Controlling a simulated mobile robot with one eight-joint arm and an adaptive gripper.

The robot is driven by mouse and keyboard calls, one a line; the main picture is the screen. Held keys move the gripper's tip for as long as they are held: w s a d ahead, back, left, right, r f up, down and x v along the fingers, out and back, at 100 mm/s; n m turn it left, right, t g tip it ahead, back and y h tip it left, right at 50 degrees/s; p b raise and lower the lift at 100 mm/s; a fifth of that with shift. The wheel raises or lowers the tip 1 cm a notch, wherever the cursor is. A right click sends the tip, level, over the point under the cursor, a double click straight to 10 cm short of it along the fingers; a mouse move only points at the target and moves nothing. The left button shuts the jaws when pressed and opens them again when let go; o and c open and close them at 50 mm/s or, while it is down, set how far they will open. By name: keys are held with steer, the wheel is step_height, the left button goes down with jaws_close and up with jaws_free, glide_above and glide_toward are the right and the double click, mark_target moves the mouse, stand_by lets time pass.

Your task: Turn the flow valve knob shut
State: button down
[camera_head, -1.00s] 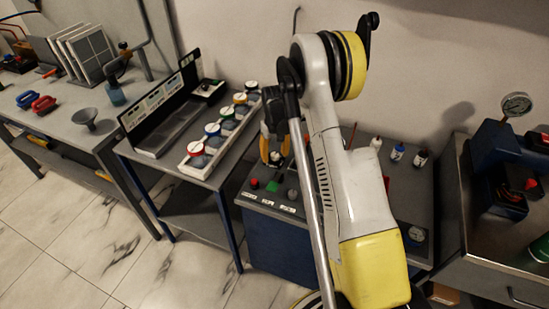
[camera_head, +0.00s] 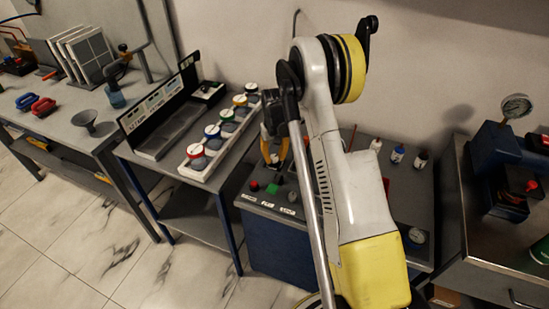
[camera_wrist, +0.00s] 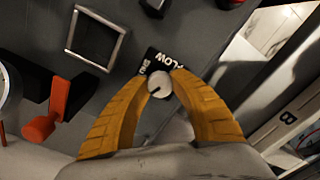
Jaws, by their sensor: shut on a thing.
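The flow valve knob (camera_wrist: 158,84) is a small round pale grey knob with a dark pointer line, seen in the wrist view. In the head view my gripper (camera_head: 274,160) points down at the back left of the grey panel top (camera_head: 345,222). The knob is hard to make out there, between the fingers.
A red button (camera_head: 254,185) and a green button (camera_head: 272,187) sit in front of my gripper. A square frame (camera_wrist: 95,38) and a red lever (camera_wrist: 60,112) lie left of the fingers in the wrist view. Small bottles (camera_head: 397,154) stand at the panel's back right.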

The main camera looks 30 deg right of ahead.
mark_target(274, 157)
steer(key=m+b, duration=0.1)
steer(key=m, duration=0.5)
steer(key=shift+m, duration=0.4)
steer(key=m, duration=0.6)
steer(key=shift+b, duration=0.3)
steer(key=shift+m, duration=0.4)
steer(key=c, duration=1.1)
jaws_free()
steer(key=shift+o, duration=0.2)
step_height(274, 157, up, 12)
